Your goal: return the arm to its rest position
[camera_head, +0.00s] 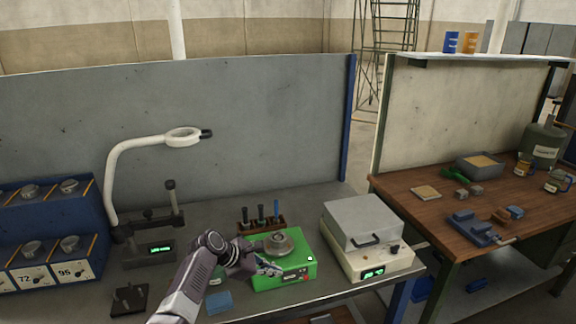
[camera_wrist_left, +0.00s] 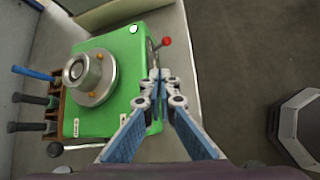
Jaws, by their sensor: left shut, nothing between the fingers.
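My left arm comes in from the bottom of the head view, and its gripper (camera_head: 268,267) is at the front left of a green machine (camera_head: 297,274). In the left wrist view the gripper (camera_wrist_left: 160,76) is shut and empty, its fingertips together over the right edge of the green machine (camera_wrist_left: 122,50), near a red-knobbed lever (camera_wrist_left: 165,42). I cannot tell whether the fingers touch the machine. A round metal disc with a raised hub (camera_wrist_left: 88,73) sits on top of the machine; the head view shows this too. My right gripper is in neither view.
A white box furnace (camera_head: 365,235) stands right of the green machine. A rack of handled tools (camera_head: 262,224) is behind it. A white magnifier lamp (camera_head: 112,175) and a blue cup rack (camera_head: 50,235) stand left. A wooden bench (camera_head: 400,190) is at the right.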

